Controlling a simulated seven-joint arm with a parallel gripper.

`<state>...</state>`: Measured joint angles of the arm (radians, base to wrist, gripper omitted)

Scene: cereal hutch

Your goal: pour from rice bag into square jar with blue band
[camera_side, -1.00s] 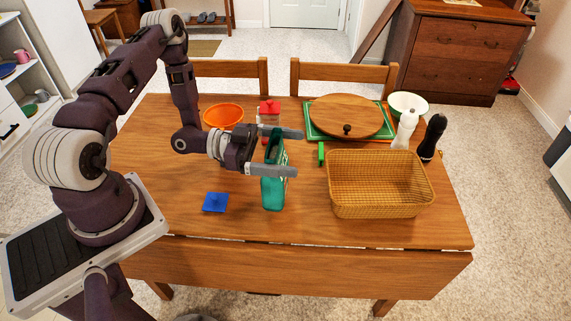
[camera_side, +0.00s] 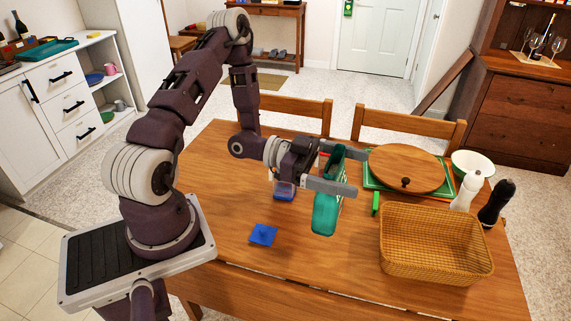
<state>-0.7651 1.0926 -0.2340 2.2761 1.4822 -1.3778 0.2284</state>
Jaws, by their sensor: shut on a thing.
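My gripper (camera_side: 356,173) is shut on a teal-green bag (camera_side: 326,213), taken to be the rice bag. The bag is close to upright with a slight lean, and its dark open top shows between the fingers. I cannot tell for sure whether its base clears the table. A small clear square jar with a blue band (camera_side: 284,191) stands on the table just left of the bag, its top partly hidden by my gripper. A flat blue square lid (camera_side: 263,235) lies on the table in front of the jar.
A wicker basket (camera_side: 436,268) stands to the right. Behind it are a round wooden lid (camera_side: 407,168) on a green tray, a white bowl (camera_side: 473,163), a white bottle (camera_side: 466,193) and a black bottle (camera_side: 496,204). Red shows behind my gripper. The front table area is clear.

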